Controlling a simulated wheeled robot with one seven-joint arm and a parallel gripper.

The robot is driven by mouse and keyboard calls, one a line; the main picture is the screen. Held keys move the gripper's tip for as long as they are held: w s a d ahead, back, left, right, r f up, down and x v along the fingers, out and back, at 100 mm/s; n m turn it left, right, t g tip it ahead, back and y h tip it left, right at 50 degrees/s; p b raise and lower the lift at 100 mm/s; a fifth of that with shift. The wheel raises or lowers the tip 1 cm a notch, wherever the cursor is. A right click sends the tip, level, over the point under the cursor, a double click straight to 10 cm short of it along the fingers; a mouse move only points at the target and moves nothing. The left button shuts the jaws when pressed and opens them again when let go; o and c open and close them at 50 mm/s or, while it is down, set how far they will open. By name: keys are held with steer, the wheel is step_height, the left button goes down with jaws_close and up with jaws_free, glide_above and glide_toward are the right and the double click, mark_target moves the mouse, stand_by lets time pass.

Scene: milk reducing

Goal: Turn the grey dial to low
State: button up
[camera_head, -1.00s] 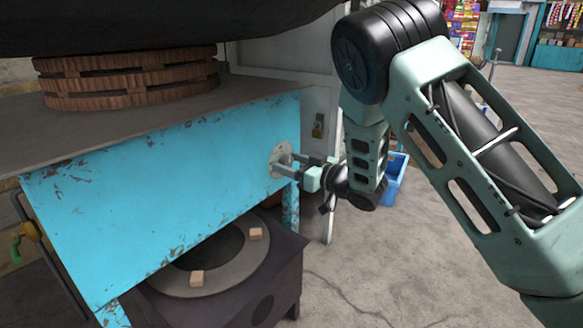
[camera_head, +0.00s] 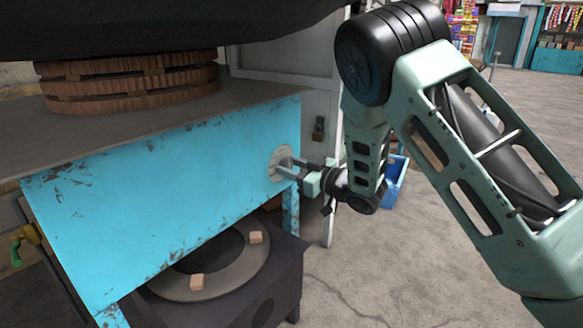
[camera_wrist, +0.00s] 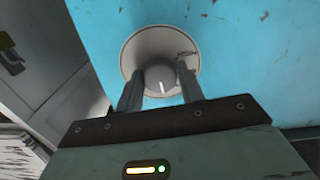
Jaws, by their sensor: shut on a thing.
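The grey dial (camera_wrist: 160,77) sits on a round pale plate (camera_wrist: 135,48) fixed to the blue panel (camera_head: 170,185). In the wrist view the white mark on the dial's face points down and slightly right. Lettering shows at the plate's upper right; I read it only as a word like "HIGH". My gripper (camera_wrist: 162,92) is shut on the dial, one finger on each side. In the head view my gripper (camera_head: 290,168) reaches the panel's right end from the right, and its fingers largely hide the dial.
A dark burner stand (camera_head: 285,265) with a ring and two small blocks is below the panel. A stack of wooden rings (camera_head: 130,82) stands on the counter under a large dark vessel (camera_head: 170,25). A blue crate (camera_head: 397,185) is on the floor behind my arm. Open floor lies to the right.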

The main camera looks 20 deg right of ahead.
steer(key=n, duration=0.6)
steer(key=shift+b, duration=0.3)
steer(key=shift+f, duration=0.1)
stand_by(0.3)
steer(key=o, duration=1)
steer(key=shift+d, duration=0.1)
steer(key=p+v, duration=0.4)
steer(key=v, duration=1.3)
steer(key=shift+s, duration=0.2)
steer(key=shift+w, duration=0.1)
